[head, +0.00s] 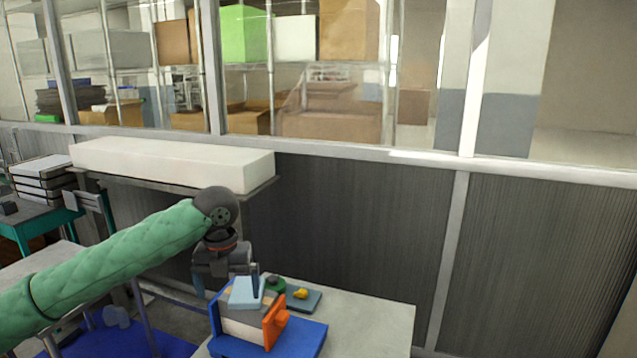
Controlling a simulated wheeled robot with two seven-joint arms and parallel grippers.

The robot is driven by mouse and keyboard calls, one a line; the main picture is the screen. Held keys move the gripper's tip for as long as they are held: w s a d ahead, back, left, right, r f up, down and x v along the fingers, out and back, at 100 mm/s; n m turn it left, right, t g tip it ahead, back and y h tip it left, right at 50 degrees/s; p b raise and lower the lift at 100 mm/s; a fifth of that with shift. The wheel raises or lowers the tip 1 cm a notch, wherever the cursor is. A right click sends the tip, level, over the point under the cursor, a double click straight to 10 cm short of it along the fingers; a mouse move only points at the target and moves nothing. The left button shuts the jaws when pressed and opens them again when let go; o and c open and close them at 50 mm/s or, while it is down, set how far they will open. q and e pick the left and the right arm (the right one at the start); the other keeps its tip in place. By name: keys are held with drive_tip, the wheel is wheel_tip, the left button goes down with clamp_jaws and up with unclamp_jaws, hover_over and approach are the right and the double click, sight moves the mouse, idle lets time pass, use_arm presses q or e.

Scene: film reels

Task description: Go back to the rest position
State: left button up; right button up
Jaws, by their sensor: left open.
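My left arm, in a green sleeve, reaches in from the left in the head view. Its dark gripper (236,279) points down over the table, open, just above and behind a holder with a blue base (300,342). The holder has an orange end piece (274,322) and carries a light blue block (244,294) and grey and tan pieces. The gripper overlaps the top of the holder in the picture; I cannot tell whether they touch. No film reel can be made out clearly. My right gripper is not in view.
The light grey table (375,326) is bare at the right. Behind the holder lies a blue-grey plate (311,302) with a small yellow piece (300,293) and a green round piece (276,284). A long white box (172,163) rests on a ledge along the dark panelled wall.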

use_arm(q)
drive_tip(key=s+d+f+n+t+h, duration=0.1)
drive_tip(key=s+d+f+n, duration=0.35)
drive_tip(key=f, duration=0.25)
drive_tip(key=s+d+f+n+h, duration=0.25)
drive_tip(key=d+f+n, duration=0.2)
drive_tip(key=f, duration=0.25)
drive_tip(key=s+d+f+n+t+h, duration=0.1)
drive_tip(key=s+d+f+n, duration=0.2)
drive_tip(key=s+f+n, duration=0.3)
drive_tip(key=s+a+f+n+y, duration=0.1)
drive_tip(key=s+a+f+n, duration=0.4)
drive_tip(key=s+n, duration=0.15)
drive_tip(key=s+a+f+n+t+y, duration=0.1)
drive_tip(key=s+a+f+n+y, duration=0.1)
drive_tip(key=s+a+f+n, duration=0.35)
drive_tip(key=s+a+f+n+y, duration=0.1)
drive_tip(key=s+a+f+n, duration=0.2)
drive_tip(key=s+n, duration=0.45)
drive_tip(key=s+d+f+g, duration=0.1)
drive_tip(key=s+f, duration=0.2)
drive_tip(key=f, duration=1.7)
drive_tip(key=s+d+f+m, duration=0.1)
drive_tip(key=s+d+f, duration=0.1)
drive_tip(key=f, duration=1.9)
drive_tip(key=shift+s+g, duration=0.4)
drive_tip(key=shift+s, duration=0.25)
